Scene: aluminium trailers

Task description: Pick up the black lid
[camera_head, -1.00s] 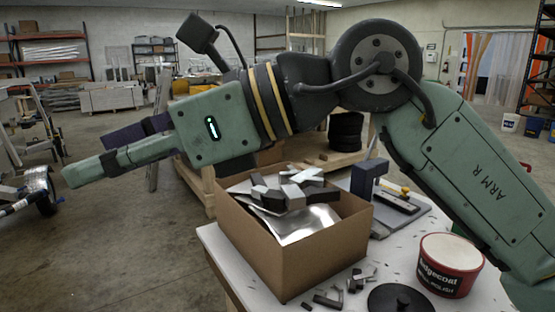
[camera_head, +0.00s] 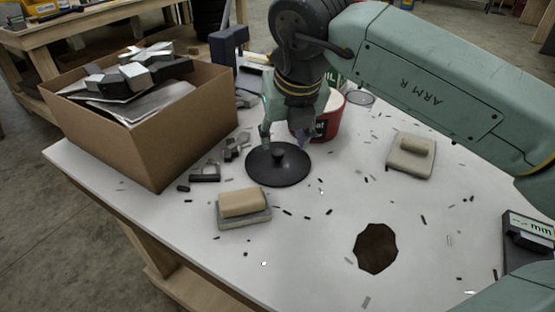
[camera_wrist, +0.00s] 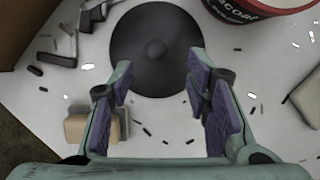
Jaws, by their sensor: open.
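The black lid (camera_head: 279,166) is a round disc with a small knob in its middle, lying flat on the white table. It also shows in the wrist view (camera_wrist: 142,72), ahead of and between my fingers. My gripper (camera_head: 284,140) points down at the lid from above, close to its back edge in the head view. In the wrist view my gripper (camera_wrist: 155,88) is open, with purple-padded fingers apart and nothing between them. I cannot tell the exact height of the fingertips above the lid.
A red and white tub (camera_head: 329,118) stands just behind the lid, partly hidden by my arm. A cardboard box of metal scraps (camera_head: 190,122) is at the left. Sanding blocks (camera_head: 243,208) (camera_head: 410,152), metal offcuts (camera_head: 205,173) and a brown stain (camera_head: 376,248) are on the table.

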